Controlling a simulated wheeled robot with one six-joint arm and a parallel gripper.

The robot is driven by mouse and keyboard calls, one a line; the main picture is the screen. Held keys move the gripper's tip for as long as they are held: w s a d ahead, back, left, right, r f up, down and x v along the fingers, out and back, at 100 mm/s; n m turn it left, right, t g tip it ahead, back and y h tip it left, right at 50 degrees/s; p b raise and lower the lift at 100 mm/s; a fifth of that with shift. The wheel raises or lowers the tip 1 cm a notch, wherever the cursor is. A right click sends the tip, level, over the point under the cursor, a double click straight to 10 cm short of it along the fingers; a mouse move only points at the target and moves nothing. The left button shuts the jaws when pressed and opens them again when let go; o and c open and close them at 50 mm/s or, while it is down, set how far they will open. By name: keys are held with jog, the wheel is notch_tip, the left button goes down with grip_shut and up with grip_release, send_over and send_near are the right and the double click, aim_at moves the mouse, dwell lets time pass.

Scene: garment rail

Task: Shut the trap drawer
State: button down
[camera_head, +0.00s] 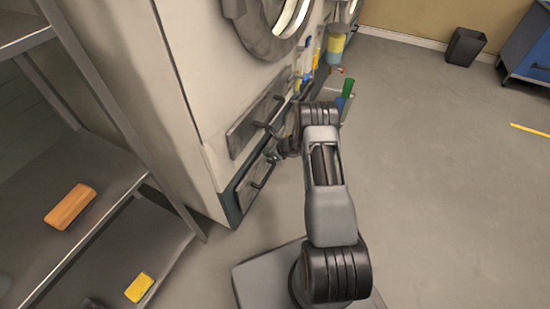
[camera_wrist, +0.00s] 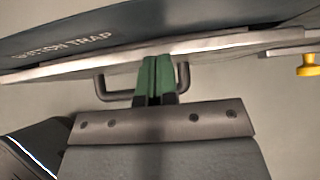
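A pale machine has two dark drawer fronts low on its side, an upper one (camera_head: 255,118) and a lower one (camera_head: 256,180), each with a bar handle. My gripper (camera_head: 275,153) is beside these fronts in the head view, partly hidden by my wrist. In the wrist view, a dark panel (camera_wrist: 190,22) lettered "BUTTON TRAP" has a pale lower edge. A dark bar handle (camera_wrist: 112,97) lies below it. My gripper's green fingertips (camera_wrist: 157,75) are close together, within the handle's span, close to the panel edge; contact is unclear. How far the drawer stands out is unclear.
A metal shelf rack (camera_head: 115,110) stands at left, with an orange block (camera_head: 70,206) and a yellow block (camera_head: 139,287). Bottles (camera_head: 336,45) and a green item (camera_head: 347,87) are beyond my gripper along the machine. A yellow knob (camera_wrist: 308,66) shows at right.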

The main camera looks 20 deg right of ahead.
jog(key=shift+w+a, duration=0.25)
jog(key=shift+w, duration=0.1)
jog(key=shift+a+r, duration=0.1)
jog(key=s+d+r+p, duration=0.3)
jog(key=s+d+r, duration=0.3)
jog(key=s+d, duration=0.2)
jog(key=shift+s+r, duration=0.3)
